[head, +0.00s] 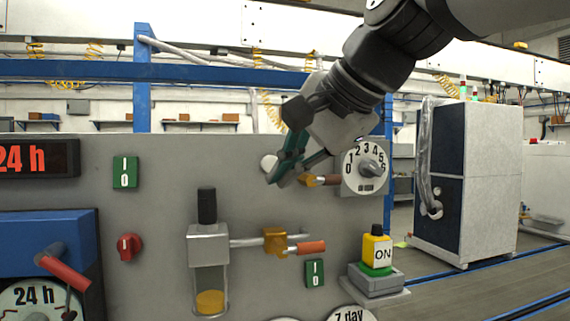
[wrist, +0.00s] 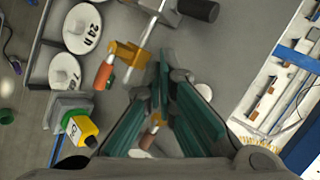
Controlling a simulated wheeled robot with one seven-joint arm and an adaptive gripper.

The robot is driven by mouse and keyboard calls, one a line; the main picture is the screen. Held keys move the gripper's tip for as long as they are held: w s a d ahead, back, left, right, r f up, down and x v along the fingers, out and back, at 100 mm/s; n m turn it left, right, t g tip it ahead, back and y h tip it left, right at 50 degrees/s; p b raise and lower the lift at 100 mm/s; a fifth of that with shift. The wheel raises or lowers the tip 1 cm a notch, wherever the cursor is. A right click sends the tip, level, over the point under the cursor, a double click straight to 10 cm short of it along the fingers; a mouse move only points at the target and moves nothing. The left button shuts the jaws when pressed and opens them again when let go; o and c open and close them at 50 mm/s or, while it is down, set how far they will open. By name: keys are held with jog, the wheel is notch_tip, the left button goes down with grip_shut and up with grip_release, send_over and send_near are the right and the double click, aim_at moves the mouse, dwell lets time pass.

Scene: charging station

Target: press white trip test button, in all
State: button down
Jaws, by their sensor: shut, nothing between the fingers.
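A white round knob that looks like the same button also shows in the wrist view (wrist: 204,91), just right of the fingers. My gripper (head: 275,180) has teal fingers, is shut and empty, and points down and left in front of the panel. In the wrist view, the fingers (wrist: 168,75) come together left of the white button. I cannot tell whether they touch the panel or the button.
Below are a second orange-handled valve (head: 310,247), a black-capped cylinder (head: 207,206) and a yellow ON block (head: 378,250).

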aim_at(273, 163)
jog(key=shift+w+a+r, duration=0.1)
jog(key=shift+w+r, duration=0.2)
jog(key=shift+w, duration=0.1)
jog(key=shift+w+a, duration=0.4)
jog(key=shift+w, duration=0.95)
jog(key=shift+w+a, duration=0.4)
jog(key=shift+w, duration=1)
jog(key=shift+w+a, duration=0.4)
jog(key=shift+w, duration=0.95)
jog(key=shift+w, duration=0.15)
jog(key=shift+w+a, duration=0.1)
jog(key=shift+w, duration=0.15)
